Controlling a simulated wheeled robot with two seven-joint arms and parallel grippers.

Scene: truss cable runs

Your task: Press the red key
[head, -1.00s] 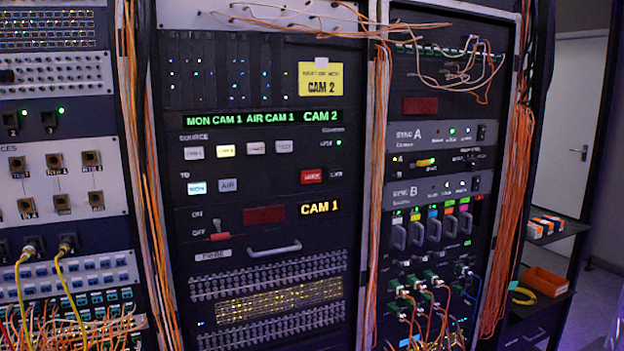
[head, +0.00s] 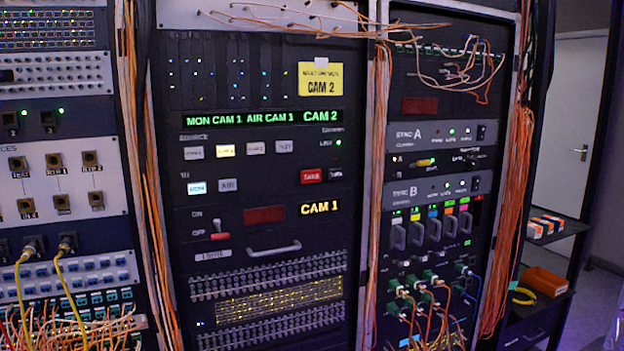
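The red key (head: 311,176) is a small lit red button with a pale label on the dark panel of the middle rack. It sits to the right of the lit MON key (head: 197,187) and the AIR key (head: 228,185). A row of pale source keys (head: 227,150) is above; the second one glows yellowish. A small dark control (head: 336,173) is just right of the red key. Nothing covers the red key. Neither of my grippers is in the head view.
A red toggle switch (head: 220,236) and a metal handle (head: 274,248) stick out lower on the panel. Orange cables (head: 378,180) hang along the rack's right post. Loose wires (head: 455,65) droop at the upper right. The space before the red key looks clear.

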